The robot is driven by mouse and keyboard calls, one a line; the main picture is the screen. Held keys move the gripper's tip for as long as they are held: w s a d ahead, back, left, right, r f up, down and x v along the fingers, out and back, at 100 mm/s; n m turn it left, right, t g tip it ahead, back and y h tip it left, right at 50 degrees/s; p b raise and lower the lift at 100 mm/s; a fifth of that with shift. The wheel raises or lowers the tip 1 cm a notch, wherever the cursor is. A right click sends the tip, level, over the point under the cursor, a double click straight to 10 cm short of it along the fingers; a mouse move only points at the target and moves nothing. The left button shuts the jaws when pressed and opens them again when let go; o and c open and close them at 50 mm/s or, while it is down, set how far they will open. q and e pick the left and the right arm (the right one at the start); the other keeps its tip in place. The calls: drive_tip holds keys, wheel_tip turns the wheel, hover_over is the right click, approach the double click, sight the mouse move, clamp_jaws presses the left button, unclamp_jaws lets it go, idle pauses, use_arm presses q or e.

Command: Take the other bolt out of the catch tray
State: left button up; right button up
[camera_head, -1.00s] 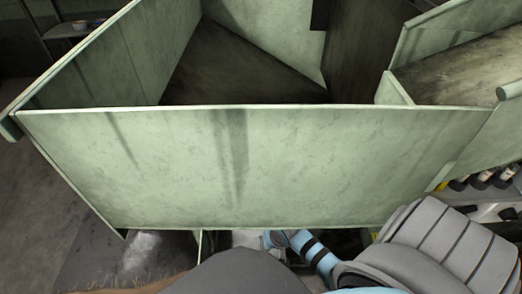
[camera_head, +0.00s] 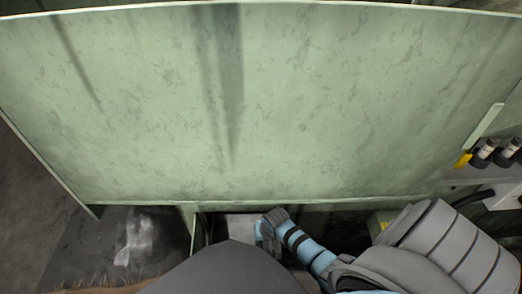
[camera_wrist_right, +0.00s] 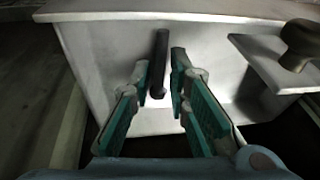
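In the right wrist view a dark, rod-like bolt (camera_wrist_right: 161,50) shows against the pale inner wall of the catch tray (camera_wrist_right: 115,17). Whether the bolt leans on that wall or lies on the floor is hard to tell. My right gripper (camera_wrist_right: 160,76) is open, with teal-padded fingers on either side of the bolt and a visible gap to the right finger. In the head view my blue right wrist reaches down beside a pale patch of the tray (camera_head: 238,227); the fingertips are hidden there. My left gripper is not in view.
A large green panel (camera_head: 290,100) stands in front of me, above my right wrist. A dark rounded knob (camera_wrist_right: 301,42) on a pale plate (camera_wrist_right: 268,62) sits right of the fingers. Several dark fittings (camera_head: 487,152) are at the right.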

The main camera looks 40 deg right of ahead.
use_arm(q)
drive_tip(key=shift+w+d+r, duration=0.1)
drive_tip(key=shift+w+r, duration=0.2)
use_arm(e)
drive_tip(key=shift+f, duration=0.2)
clamp_jaws()
